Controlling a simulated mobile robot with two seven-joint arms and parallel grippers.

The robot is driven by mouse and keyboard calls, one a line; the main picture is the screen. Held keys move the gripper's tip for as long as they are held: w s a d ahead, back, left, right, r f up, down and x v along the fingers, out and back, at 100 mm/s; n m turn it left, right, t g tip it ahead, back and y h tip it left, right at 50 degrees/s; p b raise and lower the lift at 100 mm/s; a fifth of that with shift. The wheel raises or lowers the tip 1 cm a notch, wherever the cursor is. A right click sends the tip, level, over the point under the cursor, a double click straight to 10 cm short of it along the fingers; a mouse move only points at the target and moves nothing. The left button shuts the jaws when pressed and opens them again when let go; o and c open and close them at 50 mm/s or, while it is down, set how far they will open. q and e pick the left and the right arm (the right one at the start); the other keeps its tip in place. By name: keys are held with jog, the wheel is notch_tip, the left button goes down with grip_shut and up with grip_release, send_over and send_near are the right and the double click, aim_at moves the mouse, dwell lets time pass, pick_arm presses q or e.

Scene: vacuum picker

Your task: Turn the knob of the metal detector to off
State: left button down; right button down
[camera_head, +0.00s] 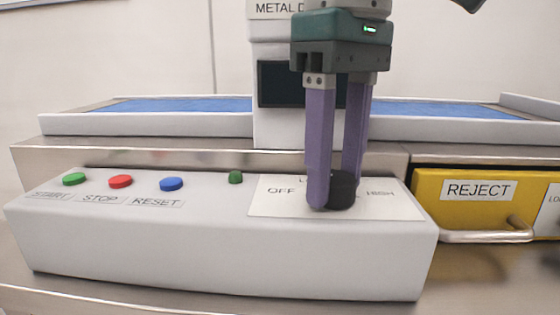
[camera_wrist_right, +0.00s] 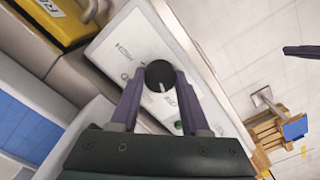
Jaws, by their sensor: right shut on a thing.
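The black round knob (camera_head: 342,192) sits on a white label plate (camera_head: 274,202) at the right of the grey control panel. OFF is printed left of the knob and HIGH right of it. My right gripper (camera_head: 332,192) points down with its purple fingers closed on either side of the knob. In the right wrist view the knob (camera_wrist_right: 160,75) lies between the fingertips. Its white mark points down the picture, toward the gripper body. The fingers partly hide the label, so I cannot tell the exact setting. My left gripper is not clearly visible.
Green (camera_head: 74,179), red (camera_head: 120,181) and blue (camera_head: 171,184) buttons line the panel's left, with a small green indicator (camera_head: 235,177) nearer the knob. The metal detector column (camera_head: 268,130) and blue conveyor (camera_head: 180,104) stand behind. A yellow REJECT drawer (camera_head: 430,190) is at right.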

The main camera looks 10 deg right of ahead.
aim_at(334, 177)
jog(key=shift+c, duration=1.9)
grip_release()
jog(key=shift+r, duration=0.1)
notch_tip(334, 177, up, 10)
jog(key=p, duration=0.7)
jog(key=shift+p, duration=0.4)
